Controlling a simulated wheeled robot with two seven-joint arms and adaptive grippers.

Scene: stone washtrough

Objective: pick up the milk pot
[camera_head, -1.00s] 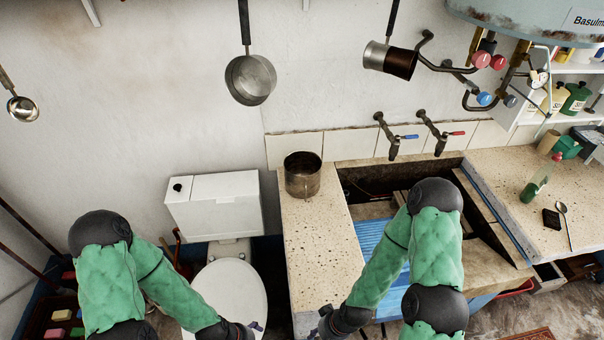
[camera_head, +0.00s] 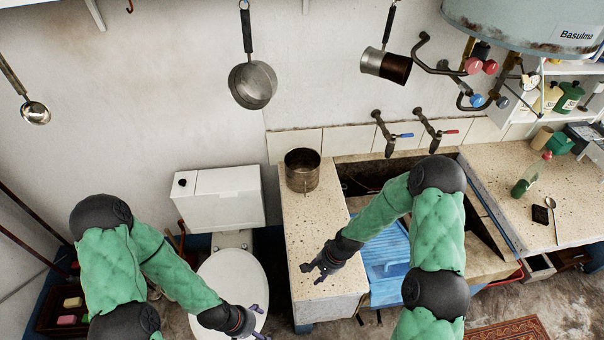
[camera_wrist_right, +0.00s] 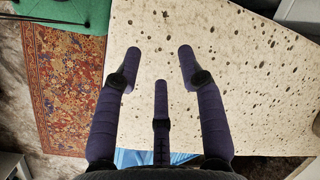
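A round, brownish metal pot, which looks like the milk pot (camera_head: 302,172), stands upright on the left stone counter (camera_head: 312,232), near the wall tiles. My right gripper (camera_head: 312,272) is over the front part of this counter, nearer to me than the pot and apart from it. In the right wrist view its fingers (camera_wrist_right: 160,66) are spread and empty above the speckled stone; the pot is not in that view. My left gripper (camera_head: 262,321) is low over the front of the toilet, its fingers apart with nothing seen between them.
A pan (camera_head: 252,85) and a dark brown pot (camera_head: 386,64) hang on the wall. A toilet (camera_head: 222,195) stands left of the counter. Right of it is the trough with a blue washboard (camera_head: 386,262), below two taps (camera_head: 385,133). The counter between gripper and pot is clear.

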